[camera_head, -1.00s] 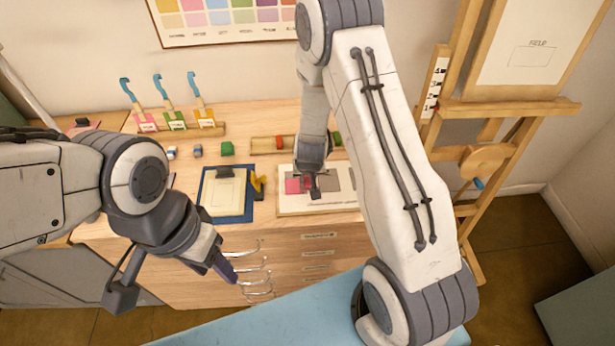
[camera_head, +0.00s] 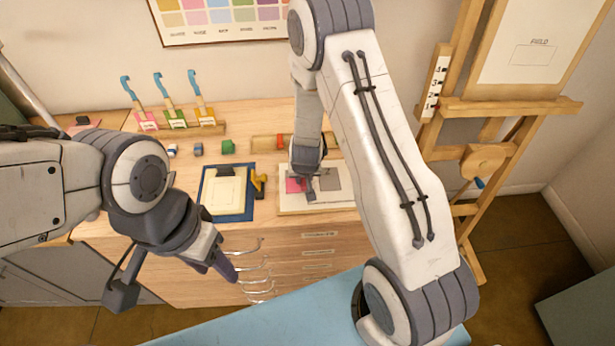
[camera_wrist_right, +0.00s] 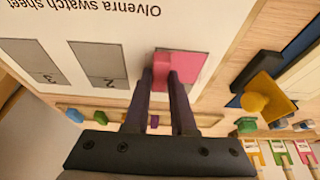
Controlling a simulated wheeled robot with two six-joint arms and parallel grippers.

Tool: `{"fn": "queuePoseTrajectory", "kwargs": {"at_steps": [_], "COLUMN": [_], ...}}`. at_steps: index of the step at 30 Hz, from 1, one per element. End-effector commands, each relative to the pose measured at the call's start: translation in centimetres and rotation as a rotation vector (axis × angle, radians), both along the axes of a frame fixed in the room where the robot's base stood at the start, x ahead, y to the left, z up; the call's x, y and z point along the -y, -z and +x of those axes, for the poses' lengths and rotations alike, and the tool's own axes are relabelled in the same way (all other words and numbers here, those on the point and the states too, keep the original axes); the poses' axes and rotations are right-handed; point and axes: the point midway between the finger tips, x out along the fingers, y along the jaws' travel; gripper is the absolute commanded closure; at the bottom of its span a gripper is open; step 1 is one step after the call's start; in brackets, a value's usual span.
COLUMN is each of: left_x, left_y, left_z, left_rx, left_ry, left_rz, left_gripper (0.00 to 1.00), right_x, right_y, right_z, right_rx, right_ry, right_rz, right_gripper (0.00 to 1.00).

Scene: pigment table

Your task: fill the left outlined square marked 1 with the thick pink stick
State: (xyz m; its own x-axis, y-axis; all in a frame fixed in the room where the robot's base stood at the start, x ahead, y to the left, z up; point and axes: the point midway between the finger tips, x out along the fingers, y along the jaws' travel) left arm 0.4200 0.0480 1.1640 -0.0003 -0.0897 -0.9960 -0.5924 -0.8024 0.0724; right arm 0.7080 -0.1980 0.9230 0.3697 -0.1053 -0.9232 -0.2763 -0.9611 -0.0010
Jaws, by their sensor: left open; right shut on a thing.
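The swatch sheet (camera_wrist_right: 135,22) shows upside down in the right wrist view, with grey squares marked 3 (camera_wrist_right: 38,62) and 2 (camera_wrist_right: 98,65). The square beside them, at the sheet's other end, is largely pink (camera_wrist_right: 193,68); its own number is hidden. My right gripper (camera_wrist_right: 166,78) is shut on the pink stick (camera_wrist_right: 176,66), with its tips over this pink area. Stick and pink fill blend, so I cannot tell whether the stick touches. In the head view the pink patch (camera_head: 293,186) shows left of my right gripper (camera_head: 309,190). My left gripper (camera_head: 222,265) is open and empty, in front of the drawers.
A blue-edged board (camera_head: 248,200) with a cream sheet lies left of the swatch sheet, with a yellow object (camera_head: 258,182) beside it. An easel (camera_head: 520,106) stands at the right.

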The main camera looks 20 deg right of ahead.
Motion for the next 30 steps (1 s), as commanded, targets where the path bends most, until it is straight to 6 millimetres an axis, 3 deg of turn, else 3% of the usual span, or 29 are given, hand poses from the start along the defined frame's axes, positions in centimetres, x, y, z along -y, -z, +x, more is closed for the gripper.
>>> {"fn": "queuePoseTrajectory", "kwargs": {"at_steps": [6, 12, 30], "left_x": [0.0, 0.0, 0.0], "left_y": [-1.4, -1.3, 0.6], "left_z": [0.0, 0.0, 0.0], "left_rx": [0.0, 0.0, 0.0], "left_ry": [0.0, 0.0, 0.0], "left_rz": [0.0, 0.0, 0.0], "left_gripper": [0.5, 0.5, 0.5], "right_x": [-1.5, -1.6, 1.2], "right_y": [-0.3, 0.2, 0.4], "right_z": [0.4, 0.4, -0.6], "right_rx": [-0.001, -0.001, -0.005], "right_ry": [-0.001, 0.0, 0.002], "right_rz": [0.0, -0.001, 0.0], "right_gripper": [1.0, 1.0, 1.0]}}
